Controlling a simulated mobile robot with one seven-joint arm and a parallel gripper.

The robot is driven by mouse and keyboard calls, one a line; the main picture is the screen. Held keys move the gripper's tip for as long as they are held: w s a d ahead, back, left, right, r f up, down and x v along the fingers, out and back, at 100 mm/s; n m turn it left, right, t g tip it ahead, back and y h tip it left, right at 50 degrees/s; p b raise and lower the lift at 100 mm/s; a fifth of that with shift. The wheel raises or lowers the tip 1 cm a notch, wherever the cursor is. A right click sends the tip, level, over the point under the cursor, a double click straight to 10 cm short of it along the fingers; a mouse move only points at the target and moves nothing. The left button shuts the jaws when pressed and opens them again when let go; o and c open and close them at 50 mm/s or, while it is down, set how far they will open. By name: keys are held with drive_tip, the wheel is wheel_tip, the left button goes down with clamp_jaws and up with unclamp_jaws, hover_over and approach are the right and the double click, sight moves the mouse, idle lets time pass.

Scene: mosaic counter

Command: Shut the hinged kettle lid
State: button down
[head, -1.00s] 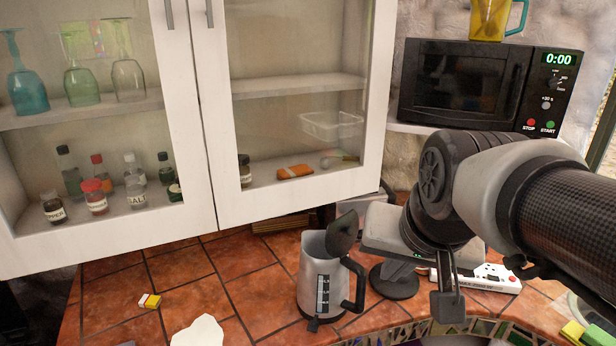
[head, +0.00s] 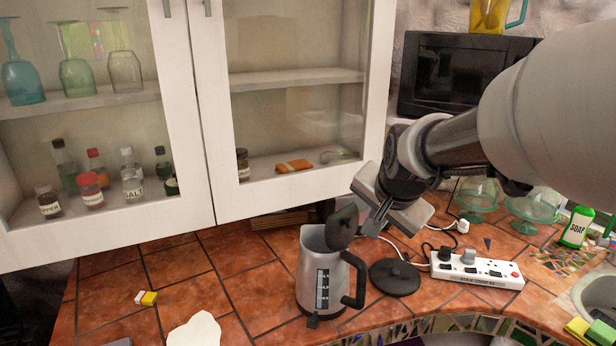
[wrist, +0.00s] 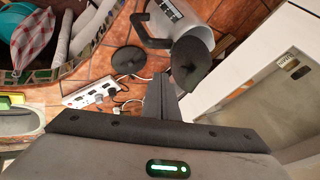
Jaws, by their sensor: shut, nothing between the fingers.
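The kettle (head: 322,275) is a grey metal jug with a black handle and a dark level window, upright on the tiled counter. Its black lid (head: 341,227) stands open, raised on the handle side; the lid also shows in the wrist view (wrist: 191,63), beside the kettle body (wrist: 185,22). My gripper (head: 373,226) is shut and empty, just right of and close behind the raised lid. In the wrist view the closed fingers (wrist: 160,84) point toward the lid's left side. I cannot tell whether they touch the lid.
The round black kettle base (head: 395,278) lies right of the kettle, with a white power strip (head: 477,269) further right. An open-shelved glass-front cabinet (head: 290,110) hangs behind and above. Counter left of the kettle is mostly clear.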

sight(346, 228)
drive_tip(key=w+a, duration=0.1)
drive_tip(key=w+a+f, duration=0.1)
drive_tip(key=w, duration=0.1)
drive_tip(key=shift+w+a+f, duration=0.15)
drive_tip(key=shift+w+a, duration=0.05)
drive_tip(key=shift+w, duration=0.1)
drive_tip(key=shift+a, duration=0.1)
